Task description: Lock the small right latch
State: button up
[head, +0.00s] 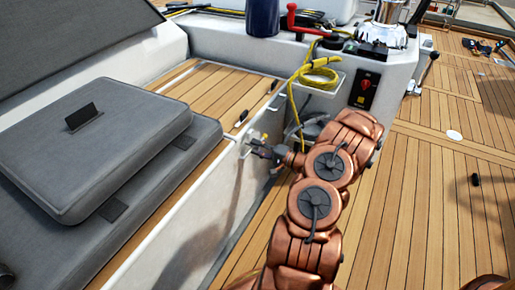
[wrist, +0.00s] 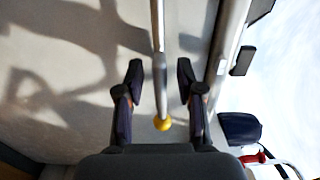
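A slim metal latch bar (wrist: 157,35) with a yellow ball knob (wrist: 162,123) at its end shows in the middle of the wrist view, against a pale wall. My gripper (wrist: 160,75) is open, with one dark finger on each side of the bar. I see gaps on both sides, so the fingers do not appear to hold it. In the head view my gripper (head: 256,149) is at the pale locker side below the slatted wooden lid. The latch is small and partly hidden by my gripper there.
The wooden seat lid (head: 215,95) has dark fittings on its edge. Grey cushions (head: 130,150) lie to the left. A yellow rope (head: 318,75) hangs from a white tray near my arm. A red handle (head: 292,18) and dark blue cylinder (head: 263,15) stand behind. Teak floor at right is mostly clear.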

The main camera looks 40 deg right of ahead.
grip_shut()
